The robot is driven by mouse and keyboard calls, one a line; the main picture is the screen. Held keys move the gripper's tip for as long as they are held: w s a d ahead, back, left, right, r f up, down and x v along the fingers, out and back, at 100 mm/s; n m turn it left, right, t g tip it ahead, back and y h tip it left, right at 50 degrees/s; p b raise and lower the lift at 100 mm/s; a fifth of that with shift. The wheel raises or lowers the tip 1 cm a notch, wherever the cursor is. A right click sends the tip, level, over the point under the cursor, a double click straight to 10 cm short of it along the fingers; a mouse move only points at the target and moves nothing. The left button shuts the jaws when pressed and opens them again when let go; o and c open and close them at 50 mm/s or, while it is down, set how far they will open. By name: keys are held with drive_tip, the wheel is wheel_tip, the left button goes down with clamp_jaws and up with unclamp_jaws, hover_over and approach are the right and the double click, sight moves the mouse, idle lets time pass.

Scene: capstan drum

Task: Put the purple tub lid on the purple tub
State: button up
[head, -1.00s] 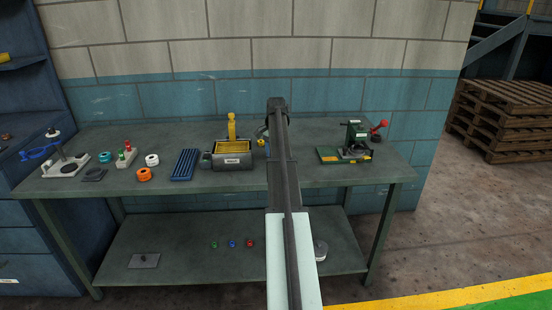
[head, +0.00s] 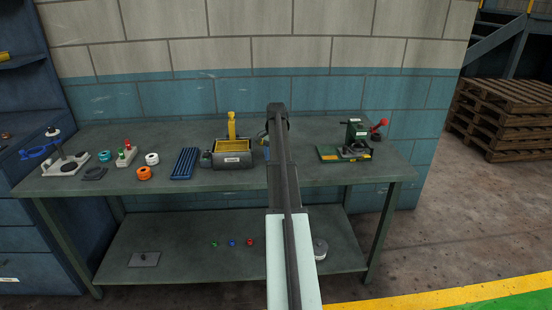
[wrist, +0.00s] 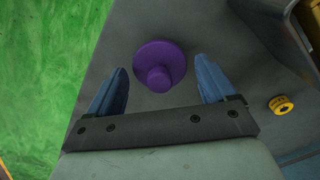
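A purple round piece with a knob (wrist: 158,67), which looks like the tub lid, shows in the wrist view on a dark grey surface. My gripper (wrist: 160,75) is open. Its two blue fingers stand apart on either side of the purple piece in the picture, with no contact visible. I cannot tell the height gap between the fingertips and it. No purple tub can be made out in either view. In the head view my arm covers part of the bench, and my gripper and the purple piece are not visible there.
The green workbench (head: 230,184) holds a grey box with a yellow top (head: 233,154), a blue ribbed tray (head: 185,163), orange (head: 144,173) and white rings, and a green machine (head: 357,140) at right. A yellow round piece (wrist: 281,104) lies right of my gripper.

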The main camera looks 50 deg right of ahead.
drive_tip(key=shift+o, duration=0.5)
wheel_tip(320, 180, up, 13)
idle(0.3)
drive_tip(key=shift+f, duration=0.1)
